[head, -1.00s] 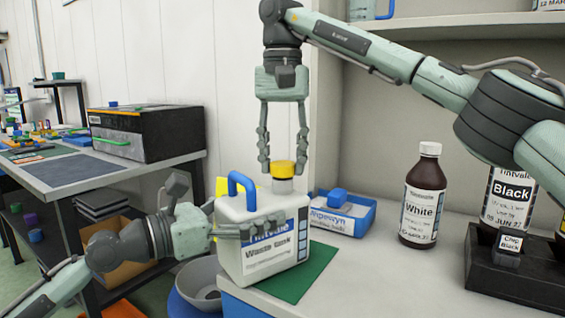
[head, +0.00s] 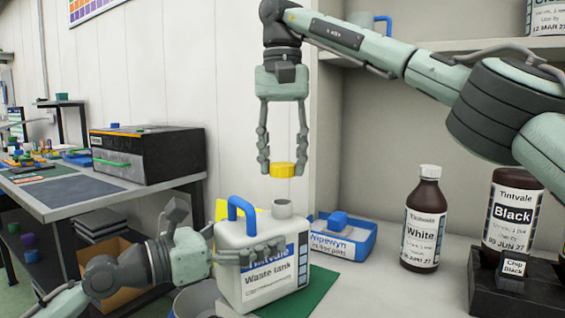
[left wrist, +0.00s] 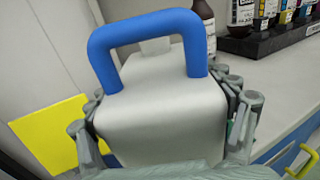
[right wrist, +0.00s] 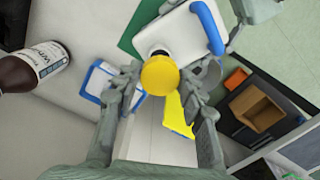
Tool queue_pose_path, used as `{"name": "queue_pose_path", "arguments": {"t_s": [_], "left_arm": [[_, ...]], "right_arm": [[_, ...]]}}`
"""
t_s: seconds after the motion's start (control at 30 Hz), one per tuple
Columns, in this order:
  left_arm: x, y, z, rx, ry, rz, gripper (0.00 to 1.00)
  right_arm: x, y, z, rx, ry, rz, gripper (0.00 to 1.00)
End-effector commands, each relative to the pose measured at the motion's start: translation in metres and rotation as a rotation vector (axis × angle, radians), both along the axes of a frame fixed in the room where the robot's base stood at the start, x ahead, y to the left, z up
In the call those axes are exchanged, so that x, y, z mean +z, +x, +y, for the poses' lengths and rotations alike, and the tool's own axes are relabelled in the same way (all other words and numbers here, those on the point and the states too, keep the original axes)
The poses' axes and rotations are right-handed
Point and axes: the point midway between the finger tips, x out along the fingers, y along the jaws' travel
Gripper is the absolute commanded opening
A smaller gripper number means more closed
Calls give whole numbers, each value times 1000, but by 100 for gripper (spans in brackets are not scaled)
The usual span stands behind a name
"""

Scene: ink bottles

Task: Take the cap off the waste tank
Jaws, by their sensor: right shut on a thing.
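The waste tank (head: 262,268) is a white jug with a blue handle (head: 242,190) and a printed label, standing upright on a green mat (head: 318,290). Its neck (head: 283,208) is open at the top. The yellow cap (head: 283,170) is off the neck, a little above it, between the fingertips of my right gripper (head: 283,168). The right wrist view also shows the cap (right wrist: 160,75) between the fingers. My left gripper (head: 250,255) has its fingers around the tank body; in the left wrist view they lie along both sides of the tank (left wrist: 165,110).
A blue tray (head: 345,240) is behind the tank. A brown White bottle (head: 422,225) and a Black bottle (head: 510,205) in a dark rack (head: 520,290) stand to the right. A yellow sheet (left wrist: 60,135) is behind the tank.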

Motion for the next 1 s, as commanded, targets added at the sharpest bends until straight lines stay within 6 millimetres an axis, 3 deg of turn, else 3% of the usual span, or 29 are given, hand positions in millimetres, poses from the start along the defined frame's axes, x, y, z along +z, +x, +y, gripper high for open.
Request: {"name": "queue_pose_path", "arguments": {"t_s": [0.13,0.57,1.0], "left_arm": [[0,0,0,-1,0,1,100],[-1,-3,5,1,1,1,100],[-2,-48,79,2,3,4,100]], "right_arm": [[0,0,0,0,0,0,5],[0,0,0,0,0,0,5],[0,0,0,0,0,0,5]]}}
